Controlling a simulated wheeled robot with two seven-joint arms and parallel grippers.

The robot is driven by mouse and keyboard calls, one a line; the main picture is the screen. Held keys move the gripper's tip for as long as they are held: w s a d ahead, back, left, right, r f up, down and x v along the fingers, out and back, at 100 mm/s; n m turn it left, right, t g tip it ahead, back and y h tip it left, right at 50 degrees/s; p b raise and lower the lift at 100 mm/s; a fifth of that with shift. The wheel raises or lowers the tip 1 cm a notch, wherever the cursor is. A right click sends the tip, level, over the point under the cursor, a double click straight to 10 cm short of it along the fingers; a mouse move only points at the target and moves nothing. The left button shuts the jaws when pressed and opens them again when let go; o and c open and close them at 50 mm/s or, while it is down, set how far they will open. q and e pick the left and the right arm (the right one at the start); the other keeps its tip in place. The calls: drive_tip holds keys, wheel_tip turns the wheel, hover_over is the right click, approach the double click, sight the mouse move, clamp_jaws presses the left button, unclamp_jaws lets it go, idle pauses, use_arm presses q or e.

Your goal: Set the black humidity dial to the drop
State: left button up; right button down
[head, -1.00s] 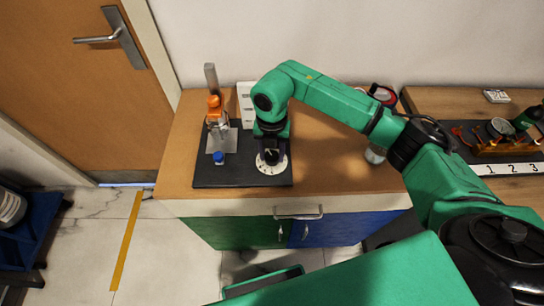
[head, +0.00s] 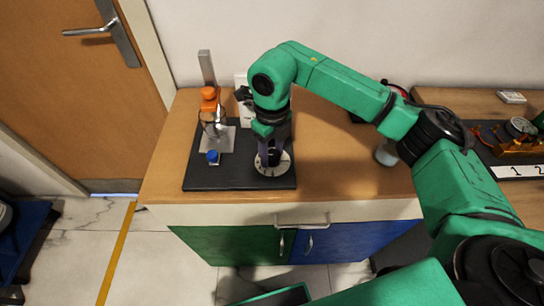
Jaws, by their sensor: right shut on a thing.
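The black humidity dial (head: 273,157) sits on a round white scale plate (head: 283,168) at the front right of a dark base board (head: 231,179). My right gripper (head: 271,153) points straight down over the plate, its fingers around the dial and shut on it. The gripper and wrist hide most of the dial, its pointer and part of the scale. The drop mark is too small to make out. My left gripper is not in view.
On the same board stand a metal post (head: 207,70) with an orange clamp (head: 209,95) and a small blue-capped item (head: 212,156). A white box (head: 243,115) is behind. A second bench (head: 460,98) with a gauge and number strip is at right.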

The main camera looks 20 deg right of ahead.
drive_tip(key=n+b, duration=0.2)
drive_tip(key=n, duration=0.1)
drive_tip(key=shift+n, duration=0.4)
drive_tip(key=n+b, duration=0.2)
drive_tip(key=n, duration=0.1)
drive_tip(key=shift+n, duration=0.3)
drive_tip(key=n+b, duration=0.1)
drive_tip(key=n, duration=0.2)
drive_tip(key=shift+r, duration=0.1)
drive_tip(key=shift+r+n+b, duration=0.1)
drive_tip(key=shift+n+b, duration=0.25)
drive_tip(key=shift+n, duration=0.95)
drive_tip(key=c, duration=0.6)
unclamp_jaws()
drive_tip(key=shift+o, duration=1.3)
drive_tip(key=shift+s, duration=0.1)
